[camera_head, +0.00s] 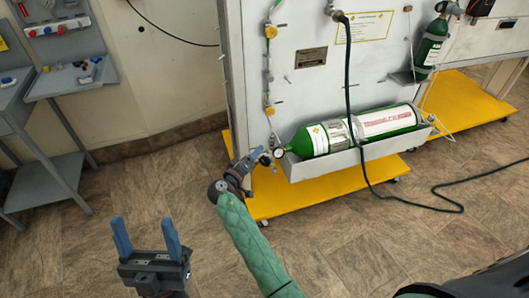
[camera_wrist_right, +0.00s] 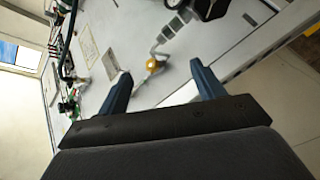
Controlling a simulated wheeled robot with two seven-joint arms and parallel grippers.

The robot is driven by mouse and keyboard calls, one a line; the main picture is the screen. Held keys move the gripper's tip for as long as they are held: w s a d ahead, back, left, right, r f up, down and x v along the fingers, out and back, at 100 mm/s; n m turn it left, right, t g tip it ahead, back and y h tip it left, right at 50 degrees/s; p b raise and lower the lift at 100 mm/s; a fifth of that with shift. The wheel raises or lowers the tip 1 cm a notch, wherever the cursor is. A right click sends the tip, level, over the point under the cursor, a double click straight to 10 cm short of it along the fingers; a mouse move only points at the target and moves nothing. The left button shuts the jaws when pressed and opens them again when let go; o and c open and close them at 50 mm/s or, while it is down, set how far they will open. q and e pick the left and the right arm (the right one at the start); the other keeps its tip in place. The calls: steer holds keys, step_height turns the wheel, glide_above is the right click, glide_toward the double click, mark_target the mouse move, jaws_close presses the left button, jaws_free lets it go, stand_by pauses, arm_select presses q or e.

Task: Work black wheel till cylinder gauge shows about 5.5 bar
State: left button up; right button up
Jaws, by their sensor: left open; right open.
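A large green cylinder (camera_head: 345,132) lies on its side in a grey trough on the front of the trainer panel. Its round gauge (camera_head: 280,152) is at the left end, white-faced, too small to read. The black wheel (camera_head: 265,160) appears as a small dark round shape just left of the gauge, partly hidden by my right gripper. My right gripper (camera_head: 254,156) is open beside the wheel; I cannot tell whether it touches. In the right wrist view its blue fingers stand apart with no wheel visible between them. My left gripper (camera_head: 147,236) is open and empty over the floor.
The grey panel (camera_head: 300,85) carries yellow fittings (camera_head: 270,31) above the wheel. A yellow base (camera_head: 330,190) juts out below. A black hose (camera_head: 420,202) runs down and across the floor. A smaller cylinder (camera_head: 430,45) hangs at right. A workbench (camera_head: 70,78) stands at left.

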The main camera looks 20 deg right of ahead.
steer(key=n+p, duration=0.2)
arm_select(q)
steer(key=w+d+f+m+g+p, duration=0.1)
steer(key=w+f+g, duration=0.4)
steer(key=f+g, duration=0.3)
steer(key=w+d+f+g+p, duration=0.15)
steer(key=w+f+g, duration=0.35)
steer(key=f, duration=0.5)
steer(key=s+f+m+g+y, duration=0.1)
steer(key=s+f+g, duration=0.4)
steer(key=f+g, duration=0.45)
arm_select(e)
steer(key=n, duration=2)
glide_toward(264, 162)
steer(key=x, duration=0.3)
steer(key=p+x, duration=0.1)
steer(key=x, duration=0.5)
steer(key=shift+w+f, duration=0.1)
arm_select(q)
steer(key=s+a+f+g+y, duration=0.1)
steer(key=s+a+f+g, duration=0.1)
steer(key=s+f+g, duration=0.3)
steer(key=shift+s+f, duration=0.35)
steer(key=shift+s, duration=1.3)
arm_select(e)
steer(key=shift+w+d, duration=0.45)
steer(key=shift+d, duration=0.05)
